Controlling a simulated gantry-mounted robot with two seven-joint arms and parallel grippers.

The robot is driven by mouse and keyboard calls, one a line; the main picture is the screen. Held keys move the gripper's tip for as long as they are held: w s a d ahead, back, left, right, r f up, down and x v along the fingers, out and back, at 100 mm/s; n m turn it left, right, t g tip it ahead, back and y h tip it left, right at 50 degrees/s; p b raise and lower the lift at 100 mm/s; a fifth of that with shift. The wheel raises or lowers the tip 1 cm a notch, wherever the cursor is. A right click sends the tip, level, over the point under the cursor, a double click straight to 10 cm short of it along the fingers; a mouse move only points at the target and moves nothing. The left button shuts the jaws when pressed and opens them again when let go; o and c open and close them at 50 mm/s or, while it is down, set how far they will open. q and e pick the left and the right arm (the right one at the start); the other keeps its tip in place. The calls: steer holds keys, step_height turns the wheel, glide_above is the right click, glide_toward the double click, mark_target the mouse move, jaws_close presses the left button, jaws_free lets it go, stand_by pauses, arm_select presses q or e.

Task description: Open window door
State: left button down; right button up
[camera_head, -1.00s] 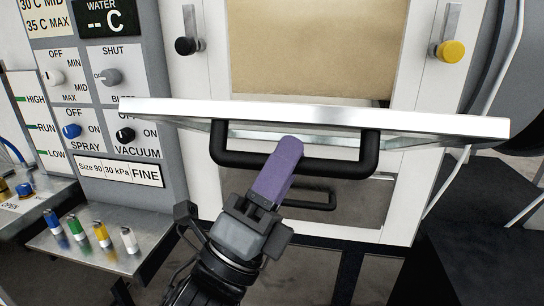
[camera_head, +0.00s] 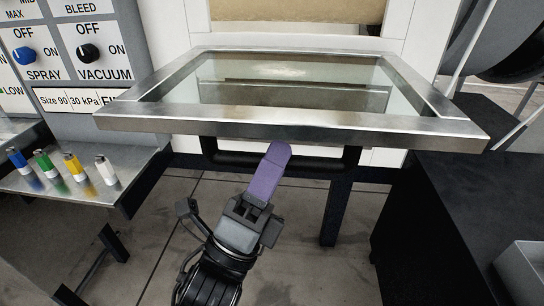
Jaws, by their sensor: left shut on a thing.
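The window door (camera_head: 300,124) is a metal-framed glass pane that sticks out toward me from the white cabinet, its glass face seen from above. Its black bar handle (camera_head: 225,158) hangs beneath the front edge of the frame. My left gripper (camera_head: 268,165) comes up from below, and its purple fingers are shut on the handle near the middle. My right gripper is not in view.
A control panel (camera_head: 70,60) with SPRAY and VACUUM knobs stands at the left. Below it, a metal shelf (camera_head: 135,165) holds several coloured small parts. A dark surface (camera_head: 450,210) with a grey bin (camera_head: 520,270) is at the right. Floor shows between them.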

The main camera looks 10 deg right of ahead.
arm_select(q)
steer(key=shift+w+d+f+y, duration=0.1)
steer(key=shift+w+f+y, duration=0.2)
steer(key=shift+f, duration=0.15)
steer(key=c, duration=1.1)
jaws_free()
steer(key=shift+o, duration=0.7)
steer(key=shift+r, duration=0.1)
steer(key=shift+s+r, duration=0.1)
steer(key=shift+s, duration=0.05)
steer(key=shift+s+a+f+p, duration=0.25)
steer(key=shift+a+f+p, duration=0.05)
steer(key=shift+a+f, duration=0.1)
steer(key=p+v, duration=0.2)
steer(key=v, duration=0.7)
steer(key=shift+f, duration=0.35)
steer(key=shift+p, duration=0.35)
